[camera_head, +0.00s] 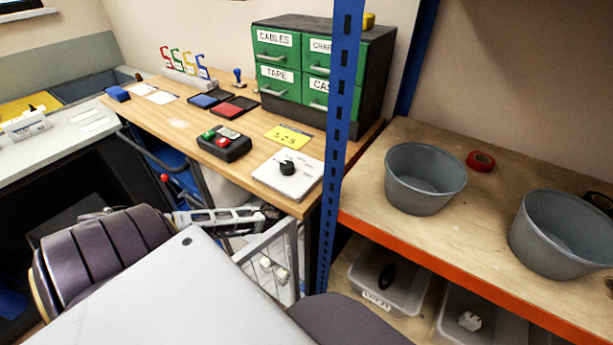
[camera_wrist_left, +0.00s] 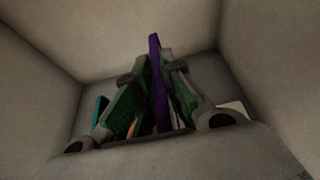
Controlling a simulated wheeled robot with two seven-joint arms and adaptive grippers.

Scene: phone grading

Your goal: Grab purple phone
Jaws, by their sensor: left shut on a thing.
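The purple phone (camera_wrist_left: 157,85) stands on edge, seen end-on as a narrow purple strip in the left wrist view. My left gripper (camera_wrist_left: 152,72) is shut on it, with a dark green-tinted finger on each side. Its lower part is mostly hidden between the fingers. A teal edge (camera_wrist_left: 101,108), perhaps another phone, shows to the left of the fingers. Light grey walls (camera_wrist_left: 50,65) surround the gripper, like the inside of a box. I cannot make out the left fingers or the phone in the head view. My right gripper is not in view.
A wooden workbench (camera_head: 180,112) holds a green drawer unit (camera_head: 277,60), a button box (camera_head: 224,143) and a white dial box (camera_head: 290,185). A blue post (camera_head: 342,100) stands between it and a shelf with grey buckets (camera_head: 425,200). A pale object (camera_wrist_left: 235,107) lies right of my left fingers.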

